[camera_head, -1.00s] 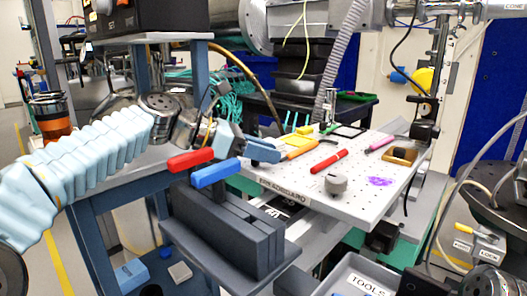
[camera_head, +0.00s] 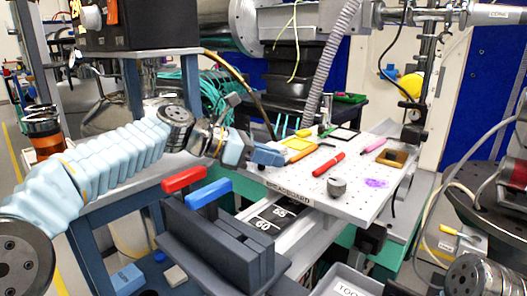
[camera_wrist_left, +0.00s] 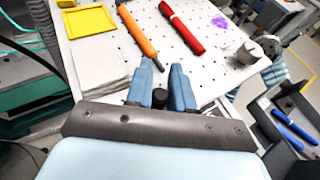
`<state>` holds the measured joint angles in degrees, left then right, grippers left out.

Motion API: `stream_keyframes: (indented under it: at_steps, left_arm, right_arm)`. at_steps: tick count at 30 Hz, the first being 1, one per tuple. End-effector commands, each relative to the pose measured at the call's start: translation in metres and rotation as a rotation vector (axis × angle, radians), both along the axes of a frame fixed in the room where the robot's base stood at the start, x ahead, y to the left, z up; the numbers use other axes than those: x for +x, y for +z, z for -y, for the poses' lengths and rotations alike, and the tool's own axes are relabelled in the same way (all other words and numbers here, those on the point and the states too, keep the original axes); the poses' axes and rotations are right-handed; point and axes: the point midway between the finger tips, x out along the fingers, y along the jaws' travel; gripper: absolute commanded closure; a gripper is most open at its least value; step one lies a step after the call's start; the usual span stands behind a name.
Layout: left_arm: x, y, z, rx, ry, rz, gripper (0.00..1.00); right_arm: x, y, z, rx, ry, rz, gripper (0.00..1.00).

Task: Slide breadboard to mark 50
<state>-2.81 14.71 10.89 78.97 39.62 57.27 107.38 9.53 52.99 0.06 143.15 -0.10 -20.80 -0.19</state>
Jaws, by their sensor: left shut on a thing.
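The breadboard (camera_head: 355,190) is a white perforated plate with a label on its front edge, lying over a rail (camera_head: 300,236). Beside its front-left edge, black scale plates read 60 (camera_head: 264,224) and 65 (camera_head: 280,211); I cannot see a 50. My left gripper (camera_head: 270,156) is at the breadboard's left edge, low over it. In the left wrist view its blue fingers (camera_wrist_left: 161,88) are shut on a small dark knob (camera_wrist_left: 160,99) at the edge of the breadboard (camera_wrist_left: 225,78). The knob is hidden in the head view. My right gripper is not in view.
A tools tray (camera_head: 345,283) is below.

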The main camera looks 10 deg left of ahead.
Motion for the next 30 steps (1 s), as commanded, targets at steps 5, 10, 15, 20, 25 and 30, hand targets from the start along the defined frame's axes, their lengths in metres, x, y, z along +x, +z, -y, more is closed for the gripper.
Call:
stream_keyframes:
  at_steps: [5, 10, 15, 20, 25, 30]
  left_arm:
    - [0.0, 0.0, -0.001, -0.001, 0.002, 0.003, 1.0]
    - [0.0, 0.0, -0.001, -0.001, 0.001, 0.002, 0.72]
    - [-0.001, 0.001, -0.002, -0.001, 0.001, 0.002, 0.72]
    - [-0.006, 0.009, -0.017, -0.001, 0.005, 0.003, 0.72]
    - [-0.021, 0.024, -0.051, -0.001, 0.005, 0.004, 0.72]
    - [-0.035, 0.04, -0.086, -0.002, 0.006, 0.003, 0.72]
  right_arm:
    - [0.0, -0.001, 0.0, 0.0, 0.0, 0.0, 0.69]
    - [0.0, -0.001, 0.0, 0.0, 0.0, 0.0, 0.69]
    - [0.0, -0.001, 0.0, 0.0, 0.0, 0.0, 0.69]
    - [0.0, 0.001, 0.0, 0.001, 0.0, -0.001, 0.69]
    - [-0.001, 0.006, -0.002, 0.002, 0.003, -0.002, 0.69]
    - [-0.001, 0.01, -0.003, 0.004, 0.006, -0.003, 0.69]
